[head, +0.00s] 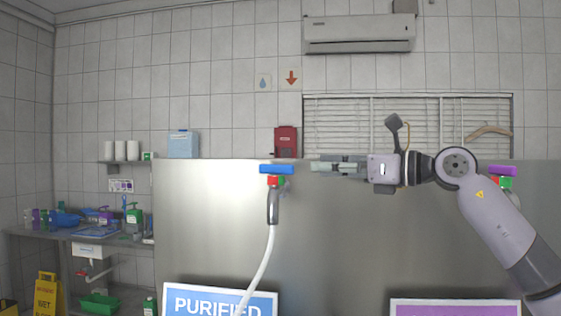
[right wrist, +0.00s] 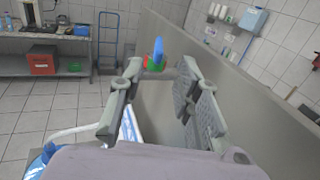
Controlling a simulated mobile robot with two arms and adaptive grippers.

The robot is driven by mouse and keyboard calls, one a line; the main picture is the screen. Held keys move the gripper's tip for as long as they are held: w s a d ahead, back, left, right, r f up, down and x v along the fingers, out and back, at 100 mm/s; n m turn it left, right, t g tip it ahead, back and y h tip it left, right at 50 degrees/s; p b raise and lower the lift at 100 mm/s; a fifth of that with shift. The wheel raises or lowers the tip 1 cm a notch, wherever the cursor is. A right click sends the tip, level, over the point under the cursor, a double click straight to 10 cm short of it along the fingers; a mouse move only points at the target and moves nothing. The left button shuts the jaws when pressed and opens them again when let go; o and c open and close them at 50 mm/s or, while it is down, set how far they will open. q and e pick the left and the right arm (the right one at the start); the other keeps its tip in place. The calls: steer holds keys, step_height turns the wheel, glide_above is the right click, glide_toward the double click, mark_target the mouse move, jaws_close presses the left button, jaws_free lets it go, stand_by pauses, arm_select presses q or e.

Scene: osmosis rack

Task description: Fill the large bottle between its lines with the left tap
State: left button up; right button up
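The left tap has a blue handle (head: 277,169) above a red piece and a grey nozzle with a white hose hanging down. In the right wrist view the tap (right wrist: 156,54) shows blue, red and green parts beyond the fingers. My right gripper (head: 313,166) points left, just right of the tap and apart from it. In the right wrist view its fingers (right wrist: 160,75) are spread and empty. A blue rounded thing (right wrist: 40,161), perhaps the large bottle, is cut off at the lower left of that view, by the white hose. Its lines cannot be seen. My left gripper is out of view.
A steel panel (head: 350,240) carries the taps. A blue "PURIFIED" sign (head: 220,304) is below the left tap. A cluttered bench (head: 40,231) stands at the left.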

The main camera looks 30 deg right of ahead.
mark_target(276, 165)
steer(key=p+x, duration=0.4)
steer(key=x, duration=0.7)
steer(key=shift+w+a, duration=0.1)
steer(key=shift+w, duration=0.15)
steer(key=shift+w+a, duration=0.2)
steer(key=shift+w, duration=0.15)
steer(key=shift+f, duration=0.15)
jaws_close()
